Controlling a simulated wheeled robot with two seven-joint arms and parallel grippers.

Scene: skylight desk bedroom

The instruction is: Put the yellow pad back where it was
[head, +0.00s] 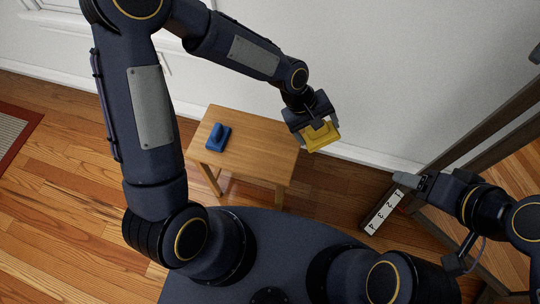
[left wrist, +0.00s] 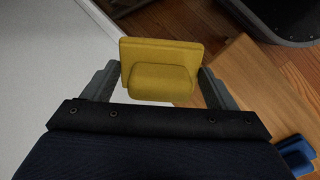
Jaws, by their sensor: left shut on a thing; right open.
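The yellow pad (head: 321,137) is a flat yellow plate with a thicker raised block on one face. My left gripper (head: 315,126) is shut on it and holds it in the air by the right end of the small wooden table (head: 254,139). In the left wrist view the pad (left wrist: 161,51) sits between the two fingers (left wrist: 162,85), gripped at the sides of its raised block. My right gripper (head: 406,180) is open and empty at the right, away from the table.
A blue pad with a raised handle (head: 214,142) stands on the table's left part; it also shows in the left wrist view (left wrist: 297,154). The table's middle and right are bare. A white strip with numbers (head: 383,211) lies right of the table. A white wall (head: 400,80) rises behind.

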